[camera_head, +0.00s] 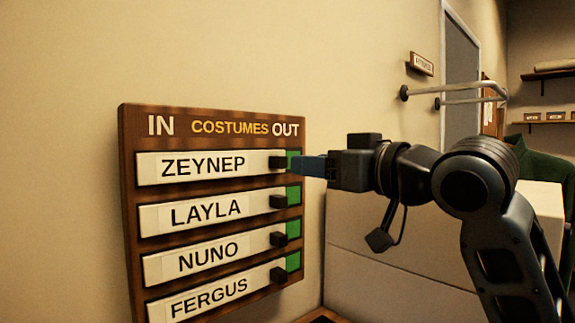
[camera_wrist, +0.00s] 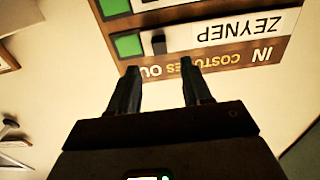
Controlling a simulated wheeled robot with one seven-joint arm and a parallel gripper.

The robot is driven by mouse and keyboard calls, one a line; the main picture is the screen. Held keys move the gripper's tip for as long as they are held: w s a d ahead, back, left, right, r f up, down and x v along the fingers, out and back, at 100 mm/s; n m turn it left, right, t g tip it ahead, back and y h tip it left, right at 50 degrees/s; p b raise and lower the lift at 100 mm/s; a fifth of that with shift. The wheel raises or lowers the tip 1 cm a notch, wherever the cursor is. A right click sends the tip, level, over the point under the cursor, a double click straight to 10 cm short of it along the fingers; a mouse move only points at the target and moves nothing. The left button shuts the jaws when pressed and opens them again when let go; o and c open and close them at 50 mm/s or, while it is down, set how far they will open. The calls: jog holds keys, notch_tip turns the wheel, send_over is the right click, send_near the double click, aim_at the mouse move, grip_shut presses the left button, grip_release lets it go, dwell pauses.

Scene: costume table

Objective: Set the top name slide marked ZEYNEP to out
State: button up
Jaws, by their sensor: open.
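The top name slide marked ZEYNEP (camera_head: 205,165) is a white plate in the wooden IN/OUT board (camera_head: 128,190). It sits toward the IN side, with a green patch (camera_head: 294,157) showing at the right end of its slot. Its black knob (camera_head: 277,163) is near the plate's right end. My gripper (camera_head: 303,166) is at the board's right edge, beside this knob. In the wrist view, upside down, my gripper (camera_wrist: 158,66) has its fingers apart, with the ZEYNEP knob (camera_wrist: 158,43) just beyond the fingertips, in line with the gap. No contact is visible.
Slides marked LAYLA (camera_head: 205,211), NUNO (camera_head: 208,257) and FERGUS (camera_head: 208,298) lie below, each with a black knob and green at right. A metal rail (camera_head: 455,90) and a pale box-like block (camera_head: 390,250) are to the right.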

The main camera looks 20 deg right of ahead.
aim_at(284, 162)
jog(key=p+x, duration=0.1)
jog(key=x, duration=0.6)
jog(key=shift+w, duration=0.15)
jog(key=shift+c, duration=0.4)
grip_shut()
